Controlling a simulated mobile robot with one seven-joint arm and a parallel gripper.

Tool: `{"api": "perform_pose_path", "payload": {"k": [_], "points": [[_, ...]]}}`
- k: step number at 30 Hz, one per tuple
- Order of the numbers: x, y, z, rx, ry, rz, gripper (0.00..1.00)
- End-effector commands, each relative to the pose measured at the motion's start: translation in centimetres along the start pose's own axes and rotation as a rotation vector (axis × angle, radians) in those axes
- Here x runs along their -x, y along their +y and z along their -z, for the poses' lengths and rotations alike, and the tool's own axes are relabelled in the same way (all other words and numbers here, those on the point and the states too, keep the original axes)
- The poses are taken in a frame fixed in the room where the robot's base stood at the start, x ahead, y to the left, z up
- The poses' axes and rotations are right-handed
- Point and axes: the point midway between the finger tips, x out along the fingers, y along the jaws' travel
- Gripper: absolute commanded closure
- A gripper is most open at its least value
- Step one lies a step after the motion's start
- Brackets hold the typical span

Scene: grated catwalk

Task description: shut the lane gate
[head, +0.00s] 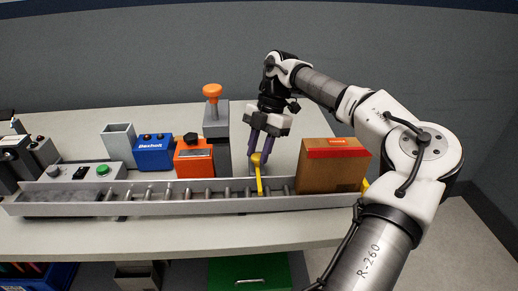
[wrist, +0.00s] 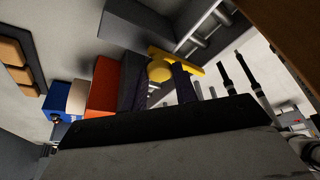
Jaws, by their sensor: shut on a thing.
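The lane gate is a yellow bar (head: 260,184) with a rounded yellow knob at its rear end. It extends from behind the lane's rear wall out over the rollers, left of a brown box. I cannot tell whether its tip meets the front wall. My gripper (head: 261,154) points down with its dark purple fingers shut on the yellow knob. In the wrist view the yellow knob (wrist: 160,69) sits between the fingers, with the gate's bar beyond it. The fingers partly hide the knob.
The grey roller lane (head: 150,207) runs along the table's front. The brown box (head: 333,172) with an orange-red top band stands on its right part. Behind the lane are a grey post with an orange knob (head: 212,91), an orange box (head: 193,160) and a blue box (head: 154,155).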

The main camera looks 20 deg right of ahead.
Motion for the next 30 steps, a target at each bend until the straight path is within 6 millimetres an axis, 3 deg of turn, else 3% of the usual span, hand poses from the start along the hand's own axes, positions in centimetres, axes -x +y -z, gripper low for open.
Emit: {"api": "perform_pose_path", "payload": {"k": [1,2,6,14,19,30], "points": [[-0.3,-0.3,0.1,0.0,0.009,0.014,0.94],[-0.3,-0.3,0.1,0.0,0.009,0.013,0.67],[-0.2,-0.2,0.1,0.0,0.008,0.01,0.49],[-0.1,-0.2,0.1,0.0,0.005,0.007,0.49],[1.0,-0.1,0.0,-0.002,0.003,0.006,0.49],[8.9,0.0,0.0,-0.001,0.004,0.005,0.49]]}}
